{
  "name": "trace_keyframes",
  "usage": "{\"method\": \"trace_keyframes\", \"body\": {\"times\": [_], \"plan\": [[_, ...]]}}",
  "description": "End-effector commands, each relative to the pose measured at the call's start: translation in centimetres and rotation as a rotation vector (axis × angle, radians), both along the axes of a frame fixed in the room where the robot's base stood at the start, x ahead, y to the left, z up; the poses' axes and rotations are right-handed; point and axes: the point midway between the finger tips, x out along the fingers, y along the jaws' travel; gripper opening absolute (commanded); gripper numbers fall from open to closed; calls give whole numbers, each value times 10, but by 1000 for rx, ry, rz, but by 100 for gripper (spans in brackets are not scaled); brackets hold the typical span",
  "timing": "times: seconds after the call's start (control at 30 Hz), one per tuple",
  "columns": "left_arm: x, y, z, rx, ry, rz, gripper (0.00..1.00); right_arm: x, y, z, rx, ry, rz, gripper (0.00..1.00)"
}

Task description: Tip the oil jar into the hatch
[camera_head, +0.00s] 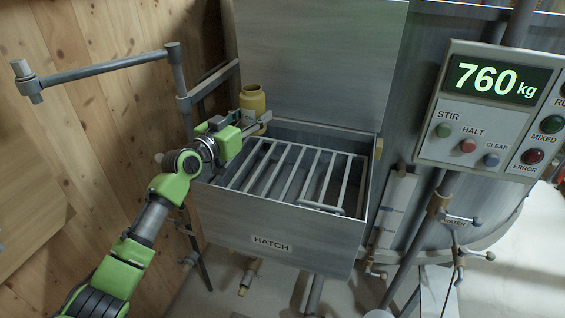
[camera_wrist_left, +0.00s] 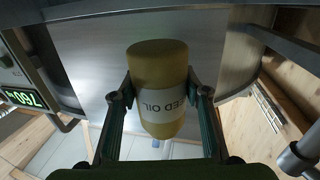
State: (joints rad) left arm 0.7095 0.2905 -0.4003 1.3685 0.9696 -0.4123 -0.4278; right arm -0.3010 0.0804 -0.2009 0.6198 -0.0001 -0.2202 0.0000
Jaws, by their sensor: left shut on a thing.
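The yellow oil jar (camera_head: 253,100) stands out behind my left gripper (camera_head: 249,123) at the left back corner of the hatch (camera_head: 272,241). In the left wrist view the jar (camera_wrist_left: 158,62) bears a white label with "ED OIL" readable. My left gripper (camera_wrist_left: 161,92) is shut on the jar, one finger on each side. In the head view the jar looks close to upright, beside and above the hatch's rim. The hatch is a grey metal box with a barred grate (camera_head: 290,178) in its open top, and its lid (camera_head: 312,60) stands raised behind. My right gripper is not in view.
A control panel (camera_head: 490,110) at the right reads 760 kg and has several buttons. A metal pipe arm (camera_head: 110,66) juts out at the left near the wooden wall (camera_head: 100,115). A water valve (camera_head: 455,220) stands right of the hatch. The space above the grate is clear.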

Motion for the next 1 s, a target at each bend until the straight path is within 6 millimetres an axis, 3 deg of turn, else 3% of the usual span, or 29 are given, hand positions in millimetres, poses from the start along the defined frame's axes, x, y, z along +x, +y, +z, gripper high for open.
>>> {"method": "trace_keyframes", "body": {"times": [0.23,0.57,1.0], "plan": [[-7,-19,-22,-2,-6,-34,14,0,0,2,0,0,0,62],[-7,-19,-23,4,-10,-36,14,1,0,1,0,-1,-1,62],[-11,-19,-20,125,-131,-39,14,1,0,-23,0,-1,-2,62]]}}
